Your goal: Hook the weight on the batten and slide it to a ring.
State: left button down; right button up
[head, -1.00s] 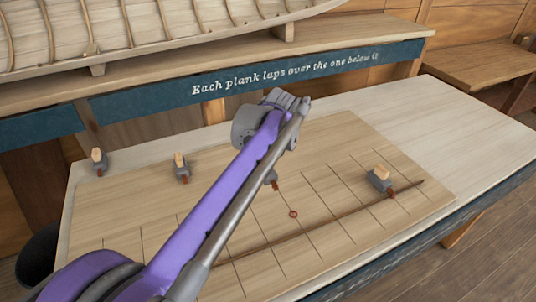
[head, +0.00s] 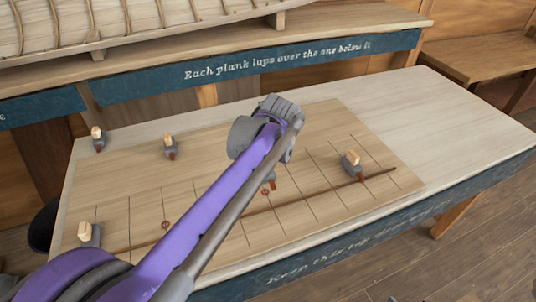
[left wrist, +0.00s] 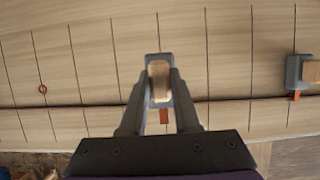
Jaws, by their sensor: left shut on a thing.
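My left gripper (left wrist: 159,88) is shut on a grey weight with a wooden block on top and an orange-red hook (left wrist: 164,116). In the head view my arm hides most of this weight; its hook (head: 271,184) shows just above a red ring (head: 265,192). The thin dark batten (head: 316,194) runs across the ruled board. In the left wrist view the hook overlaps the batten (left wrist: 235,100); I cannot tell whether it touches. Another red ring (head: 165,224) lies further left. A weight (head: 351,162) at the right has its hook at the batten.
More weights stand at the back left (head: 98,140), at the back (head: 170,148) and at the left (head: 89,236), the last near the batten. The pale table (head: 440,125) is clear right of the board. A lettered beam (head: 280,70) runs behind.

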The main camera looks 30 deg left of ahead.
aim_at(265, 175)
pick_arm(q)
jog(key=shift+d, duration=0.2)
jog(key=shift+s+f, duration=0.1)
pick_arm(e)
jog(key=shift+d+r, duration=0.1)
jog(key=shift+d, duration=0.15)
pick_arm(q)
jog(key=shift+a+f+b, duration=0.1)
jog(key=shift+f+b, duration=0.25)
jog(key=shift+f, duration=0.45)
notch_tip(265, 175, down, 5)
jog(key=shift+s+f+b, duration=0.1)
jog(key=shift+b, duration=1)
jog(key=shift+f, duration=0.3)
pick_arm(e)
jog(key=shift+g, duration=0.3)
jog(key=s+f, duration=0.1)
jog(key=f, duration=0.2)
jog(key=s+f, duration=0.1)
jog(key=shift+s+f, duration=0.3)
jog(key=shift+f, duration=0.1)
pick_arm(q)
jog(key=shift+f+b, duration=0.5)
jog(key=shift+f, duration=0.1)
pick_arm(e)
jog(key=shift+s+f, duration=0.2)
jog(key=shift+f, duration=0.35)
